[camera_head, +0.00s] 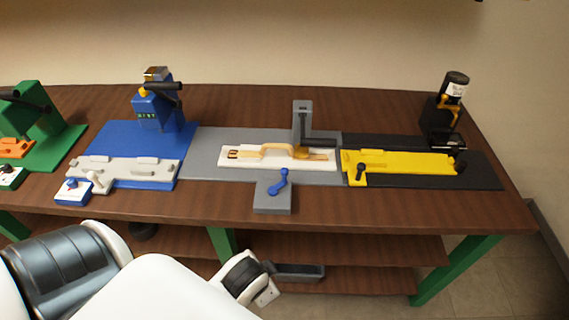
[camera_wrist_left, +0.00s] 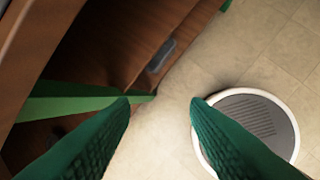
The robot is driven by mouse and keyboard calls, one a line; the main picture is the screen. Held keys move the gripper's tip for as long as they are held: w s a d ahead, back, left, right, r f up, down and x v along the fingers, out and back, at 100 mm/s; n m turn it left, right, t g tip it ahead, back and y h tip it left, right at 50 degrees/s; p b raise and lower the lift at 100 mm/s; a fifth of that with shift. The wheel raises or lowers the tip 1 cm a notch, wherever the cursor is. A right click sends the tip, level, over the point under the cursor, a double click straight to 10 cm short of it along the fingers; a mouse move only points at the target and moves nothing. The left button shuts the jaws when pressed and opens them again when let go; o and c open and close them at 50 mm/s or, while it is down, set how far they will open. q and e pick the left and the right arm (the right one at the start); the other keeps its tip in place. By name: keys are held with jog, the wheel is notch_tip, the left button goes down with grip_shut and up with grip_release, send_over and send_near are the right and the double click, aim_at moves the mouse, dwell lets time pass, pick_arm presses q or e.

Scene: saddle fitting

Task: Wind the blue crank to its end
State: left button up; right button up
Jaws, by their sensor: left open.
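The blue crank (camera_head: 278,182) sits on a small grey block (camera_head: 272,202) at the front edge of the grey station (camera_head: 206,155). Its arm slants up to the right, with a knob at the upper end. My left arm comes in low at the left of the head view, and its wrist end is in front of the table, below and apart from the crank. My left gripper (camera_wrist_left: 160,101) shows in the left wrist view with its two green fingers wide apart and nothing between them. The crank is not in that view. My right gripper is not in view.
Behind the crank lies a white fixture (camera_head: 230,160) with a tan part (camera_head: 268,148), beside an upright grey post (camera_head: 302,118). A blue station (camera_head: 115,140) is left, a yellow fixture (camera_head: 400,163) right. The wooden table's front edge (camera_head: 350,226) lies between wrist and crank.

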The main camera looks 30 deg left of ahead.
pick_arm(q)
jog(key=w+a+r+m+t+y, duration=0.2)
jog(key=w+a+r+m+y, duration=0.1)
jog(key=a+r+m+y, duration=0.15)
jog(key=m+t+y, duration=0.3)
jog(key=m+t, duration=0.6)
jog(key=m, duration=1.3)
send_near(284, 175)
jog(key=shift+n, duration=0.25)
jog(key=p+x, duration=0.2)
jog(key=x, duration=0.7)
jog(key=shift+w+a+p, duration=0.15)
jog(key=shift+w+p, duration=0.25)
jog(key=shift+w+a, duration=0.4)
jog(key=shift+w, duration=0.25)
jog(key=shift+y, duration=0.35)
grip_shut()
